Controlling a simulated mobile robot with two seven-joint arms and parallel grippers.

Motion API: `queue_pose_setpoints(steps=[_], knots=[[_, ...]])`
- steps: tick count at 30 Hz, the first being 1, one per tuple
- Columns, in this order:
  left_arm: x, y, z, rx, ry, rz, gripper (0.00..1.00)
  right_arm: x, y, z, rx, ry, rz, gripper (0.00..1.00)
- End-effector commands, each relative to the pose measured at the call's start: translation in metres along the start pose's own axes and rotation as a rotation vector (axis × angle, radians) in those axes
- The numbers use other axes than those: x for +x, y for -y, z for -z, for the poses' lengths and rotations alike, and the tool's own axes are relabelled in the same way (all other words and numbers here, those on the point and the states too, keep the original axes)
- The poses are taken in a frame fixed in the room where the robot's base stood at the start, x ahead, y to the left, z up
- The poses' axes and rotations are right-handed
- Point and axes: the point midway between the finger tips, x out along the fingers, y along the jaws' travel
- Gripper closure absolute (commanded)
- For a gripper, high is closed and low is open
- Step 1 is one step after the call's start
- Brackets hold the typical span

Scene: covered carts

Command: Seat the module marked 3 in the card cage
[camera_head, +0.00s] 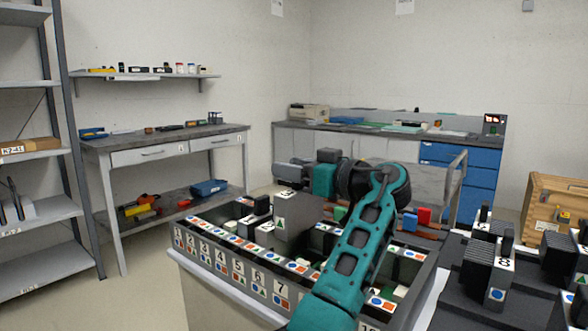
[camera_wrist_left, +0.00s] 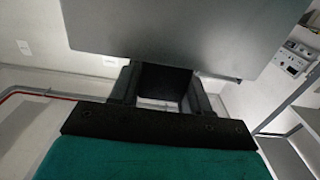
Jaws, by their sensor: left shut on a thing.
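The card cage (camera_head: 225,262) is a long grey box with numbered slots and rows of coloured symbols on its front edge. My left gripper (camera_head: 300,180) is above it, shut on a flat grey module (camera_head: 302,224). In the left wrist view, the module (camera_wrist_left: 180,35) fills the top between the fingers (camera_wrist_left: 160,85). My right gripper is out of view.
Dark modules sit in the cage's left part. More black modules, one marked 8 (camera_head: 497,280), stand on a dark surface at right. A wooden crate (camera_head: 555,205), a workbench (camera_head: 165,139) and metal shelves (camera_head: 40,210) stand around. My left arm hides part of the cage.

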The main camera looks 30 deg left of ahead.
Motion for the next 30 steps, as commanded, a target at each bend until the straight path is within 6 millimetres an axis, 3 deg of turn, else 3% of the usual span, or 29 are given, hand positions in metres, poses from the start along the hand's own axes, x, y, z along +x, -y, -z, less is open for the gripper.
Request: queue_pose_setpoints(steps=[12,30], knots=[[0.0,0.0,0.001,-0.002,-0.003,0.0,1.0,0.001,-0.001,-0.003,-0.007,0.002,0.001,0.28],[0.0,0.0,-0.013,-0.002,-0.003,0.0,1.0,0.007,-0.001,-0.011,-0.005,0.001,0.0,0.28]])
